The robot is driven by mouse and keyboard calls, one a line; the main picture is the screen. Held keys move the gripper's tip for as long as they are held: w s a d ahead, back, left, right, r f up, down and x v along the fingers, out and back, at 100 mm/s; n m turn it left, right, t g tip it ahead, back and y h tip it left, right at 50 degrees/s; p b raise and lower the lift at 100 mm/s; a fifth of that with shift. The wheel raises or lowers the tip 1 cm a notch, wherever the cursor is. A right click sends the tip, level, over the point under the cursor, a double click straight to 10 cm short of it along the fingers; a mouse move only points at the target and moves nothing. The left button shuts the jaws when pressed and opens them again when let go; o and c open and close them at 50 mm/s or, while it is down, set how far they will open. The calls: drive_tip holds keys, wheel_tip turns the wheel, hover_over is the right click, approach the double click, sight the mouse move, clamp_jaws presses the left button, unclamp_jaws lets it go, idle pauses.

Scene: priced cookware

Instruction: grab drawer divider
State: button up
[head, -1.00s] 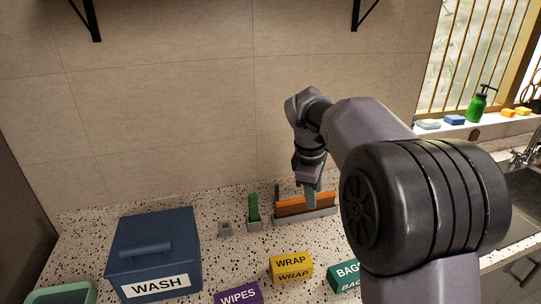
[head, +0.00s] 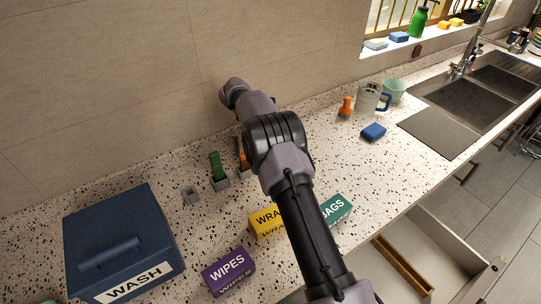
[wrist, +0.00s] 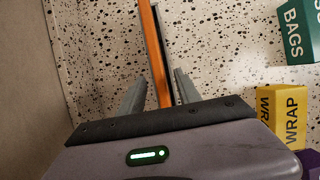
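A long, thin orange board, which looks like the drawer divider, (wrist: 149,42) runs up the wrist view beside a dark strip. In the head view only a sliver of the orange board (head: 242,157) shows; my arm hides the rest. My gripper (wrist: 160,78) is open, with one finger on each side of the board and a gap visible on both sides. I cannot tell how far the fingers reach down along it. In the head view my gripper is hidden behind my arm. Another wooden strip, also divider-like, (head: 403,262) lies in the open drawer (head: 445,250).
The blue WASH bin (head: 120,240), WIPES box (head: 228,270), WRAP box (head: 264,220) and BAGS box (head: 338,209) are nearby. The wall is close behind.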

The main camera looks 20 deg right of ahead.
drive_tip(key=b+x, duration=0.1)
drive_tip(key=x, duration=0.3)
drive_tip(key=shift+d+f, duration=0.3)
drive_tip(key=shift+d, duration=0.05)
drive_tip(key=shift+r, duration=0.15)
clamp_jaws()
idle(0.8)
